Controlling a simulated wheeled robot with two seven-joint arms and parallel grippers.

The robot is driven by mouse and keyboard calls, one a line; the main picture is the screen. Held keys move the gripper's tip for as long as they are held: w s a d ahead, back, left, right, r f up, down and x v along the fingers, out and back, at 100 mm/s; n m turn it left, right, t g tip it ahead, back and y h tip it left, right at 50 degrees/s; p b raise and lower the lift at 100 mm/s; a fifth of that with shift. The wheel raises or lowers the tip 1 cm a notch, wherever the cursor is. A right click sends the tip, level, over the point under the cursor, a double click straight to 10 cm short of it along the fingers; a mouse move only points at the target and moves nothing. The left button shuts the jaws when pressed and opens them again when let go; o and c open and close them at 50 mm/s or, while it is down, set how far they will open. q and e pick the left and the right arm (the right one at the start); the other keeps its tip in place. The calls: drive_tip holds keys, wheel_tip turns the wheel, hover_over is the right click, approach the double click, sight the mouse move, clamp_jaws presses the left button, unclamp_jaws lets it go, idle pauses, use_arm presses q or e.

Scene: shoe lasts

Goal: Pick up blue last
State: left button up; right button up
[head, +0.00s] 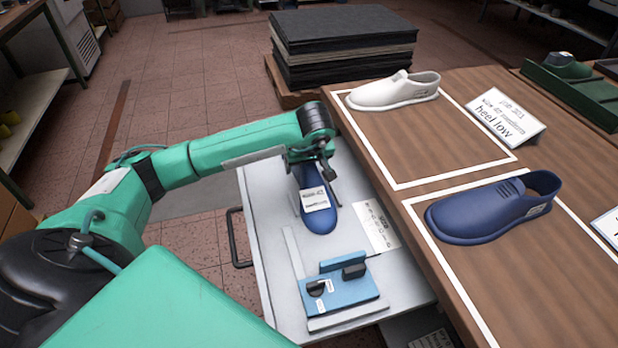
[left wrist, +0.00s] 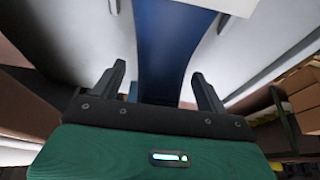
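The blue last (head: 322,220) lies in the white drawer (head: 268,262) with a white label on top. Its far end is partly hidden by my left arm. My left gripper (head: 314,172) is over that far end. In the left wrist view my left gripper (left wrist: 160,80) is open, its two fingers apart on either side of the blue last (left wrist: 168,55). Gaps show between the fingers and the last, and the gripper holds nothing. My right gripper is not in view.
A blue fixture (head: 340,292) and a paper sheet (head: 376,226) lie in the drawer. The wooden table (head: 560,260) on the right holds a blue shoe (head: 492,208), a white shoe (head: 394,91) and a sign (head: 506,118). A stack of dark sheets (head: 345,50) stands behind.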

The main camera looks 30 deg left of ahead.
use_arm(q)
drive_tip(key=c, duration=1.4)
drive_tip(key=shift+c, duration=0.2)
drive_tip(key=shift+r, duration=0.2)
